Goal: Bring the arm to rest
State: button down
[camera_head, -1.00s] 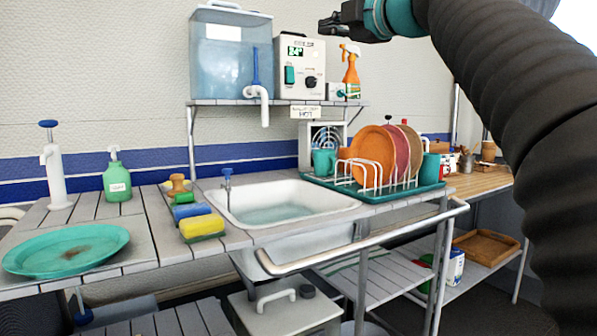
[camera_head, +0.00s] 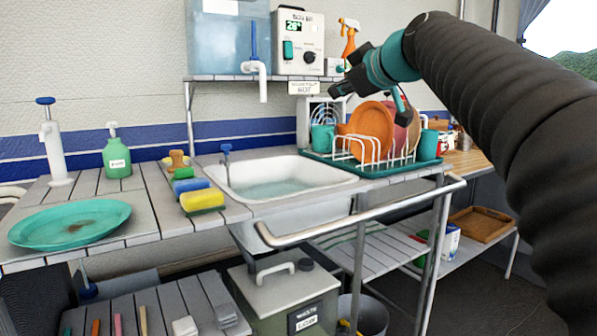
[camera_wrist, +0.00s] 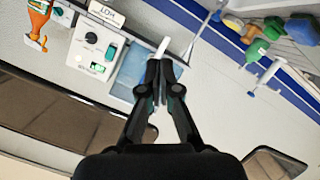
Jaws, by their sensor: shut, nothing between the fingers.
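My gripper (camera_head: 338,91) is at the end of my raised arm, in front of the dish rack (camera_head: 374,163) and below the level of the control box. In the wrist view my gripper (camera_wrist: 160,68) has its fingers together, with nothing between them. The wrist view looks past the fingers at the water tank (camera_wrist: 128,75) and the control box (camera_wrist: 92,45). My arm covers part of the plates in the rack.
The sink (camera_head: 290,190) holds water. A teal plate (camera_head: 70,224) with a brown stain, a green soap bottle (camera_head: 117,157) and sponges (camera_head: 202,200) are on the left counter. A metal rail (camera_head: 360,217) runs along the front. A spray bottle (camera_head: 348,42) stands on the shelf.

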jog(key=s+d+f+m+g+h, duration=0.1)
jog(key=s+f+m+g, duration=0.15)
jog(key=f, duration=0.45)
jog(key=s+d+f+m+g+h+p, duration=0.15)
jog(key=s+f+m, duration=0.25)
jog(key=f, duration=0.4)
jog(key=s+d+f+m+g+h, duration=0.1)
jog(key=s+d+f+m+h, duration=0.2)
jog(key=f, duration=0.4)
jog(key=s+d+f+m+g+p, duration=0.1)
jog(key=s+f, duration=0.7)
jog(key=s, duration=0.3)
jog(key=s+d+f+m+g+h+p, duration=0.1)
jog(key=s+f+p, duration=0.1)
jog(key=s+f, duration=0.6)
jog(key=shift+s+g, duration=0.3)
jog(key=shift+s, duration=1.6)
